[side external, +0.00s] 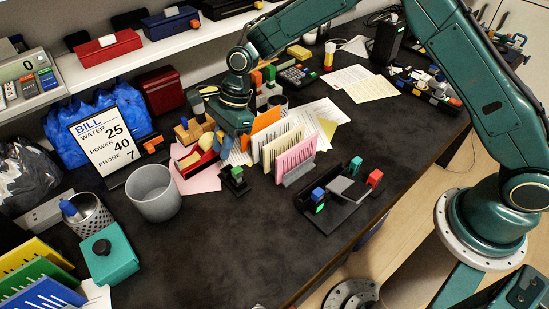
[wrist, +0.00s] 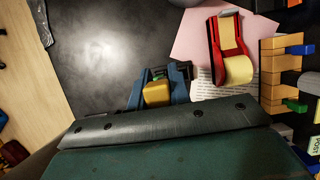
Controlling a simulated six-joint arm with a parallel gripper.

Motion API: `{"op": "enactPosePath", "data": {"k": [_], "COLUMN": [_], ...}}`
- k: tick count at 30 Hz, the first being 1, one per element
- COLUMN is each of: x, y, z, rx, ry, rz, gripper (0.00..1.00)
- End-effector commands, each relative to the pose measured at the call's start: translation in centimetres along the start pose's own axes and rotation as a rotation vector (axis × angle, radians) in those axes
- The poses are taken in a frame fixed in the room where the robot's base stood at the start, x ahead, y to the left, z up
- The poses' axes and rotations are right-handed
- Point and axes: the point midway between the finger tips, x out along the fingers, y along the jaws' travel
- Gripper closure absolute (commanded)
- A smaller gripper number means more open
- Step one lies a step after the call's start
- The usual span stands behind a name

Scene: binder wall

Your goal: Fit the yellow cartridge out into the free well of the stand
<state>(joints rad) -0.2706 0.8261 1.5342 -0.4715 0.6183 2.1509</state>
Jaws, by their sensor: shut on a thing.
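My gripper (wrist: 157,88) has blue fingers closed on the yellow cartridge (wrist: 156,93), seen in the wrist view. In the side external view my gripper (side external: 224,148) is above the desk beside the red tape dispenser, and the cartridge cannot be made out there. A small dark stand (side external: 235,182) with a green piece on top is on the desk, near and in front of the gripper. In the wrist view a dark and green thing, probably this stand (wrist: 158,73), shows just beyond the cartridge, partly hidden. Its free well cannot be made out.
A red tape dispenser (wrist: 216,42) lies on pink paper (wrist: 190,45) close by. A card holder (side external: 297,172) with pink and cream sheets is right of the stand. A black tray (side external: 338,212) with coloured blocks and a grey cup (side external: 154,192) stand nearby. The front desk is clear.

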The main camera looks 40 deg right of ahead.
Motion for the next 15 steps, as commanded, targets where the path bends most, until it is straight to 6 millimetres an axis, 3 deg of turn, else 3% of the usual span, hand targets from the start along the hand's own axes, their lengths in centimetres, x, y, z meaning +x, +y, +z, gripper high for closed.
{"op": "enactPosePath", "data": {"k": [6, 15], "x": [1.7, 2.3], "y": [-2.7, -3.7], "z": [-1.7, -2.3], "rx": [0.001, -0.002], "ry": [0.002, 0.001], "rz": [0.001, 0.000], "gripper": [1.00, 1.00]}}
